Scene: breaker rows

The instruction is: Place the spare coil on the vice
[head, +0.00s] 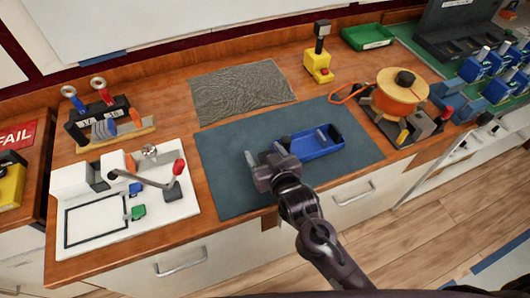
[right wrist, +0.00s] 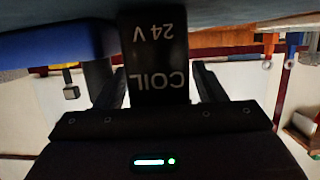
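The spare coil (right wrist: 157,55) is a black block marked "COIL 24 V", upside down in the right wrist view. It is between the fingers of my right gripper (right wrist: 157,88), which look spread on either side of it; whether they touch it is unclear. In the head view my right gripper (head: 267,154) is low over the dark mat and hides the coil. I cannot make out the vice for certain; a blue vice-like block (head: 456,104) stands at the right. My left gripper is not in view.
A blue tray (head: 322,143) lies just right of my right gripper on the dark mat (head: 225,180). A round orange-topped device (head: 398,95) stands further right. A white lever board (head: 100,205) is at left. A grey textured sheet (head: 240,88) lies behind.

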